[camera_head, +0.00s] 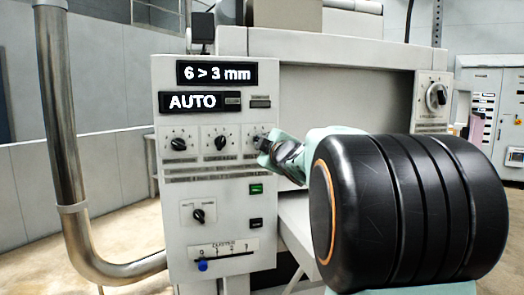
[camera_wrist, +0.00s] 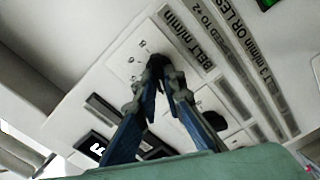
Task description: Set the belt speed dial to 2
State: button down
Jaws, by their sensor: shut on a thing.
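The belt speed dial is the rightmost in the row of three on the control panel (camera_head: 220,185). Its light plate (camera_wrist: 125,62) is beside the printed words "BELT m/min" in the wrist view. My gripper (camera_head: 263,144) is at this dial, with its fingertips (camera_wrist: 158,66) closed together around the knob. The fingers hide the knob and its pointer, so I cannot read the setting. A few scale marks show on the plate, too blurred to read for sure.
Two other black dials, left (camera_head: 178,143) and middle (camera_head: 220,142), sit close beside. Displays above read "6 > 3 mm" (camera_head: 217,73) and "AUTO" (camera_head: 195,101). Below are a green button (camera_head: 256,189), a small selector (camera_head: 198,215) and a blue-knobbed slider (camera_head: 203,266).

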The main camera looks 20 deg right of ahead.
jog(key=shift+f+n+b, duration=0.2)
jog(key=shift+n+b, duration=1.6)
jog(key=shift+n, duration=1.8)
jog(key=c, duration=2)
grip_release()
jog(key=s, duration=0.5)
jog(key=s+a, duration=0.1)
jog(key=s, duration=0.1)
jog(key=shift+s, duration=0.2)
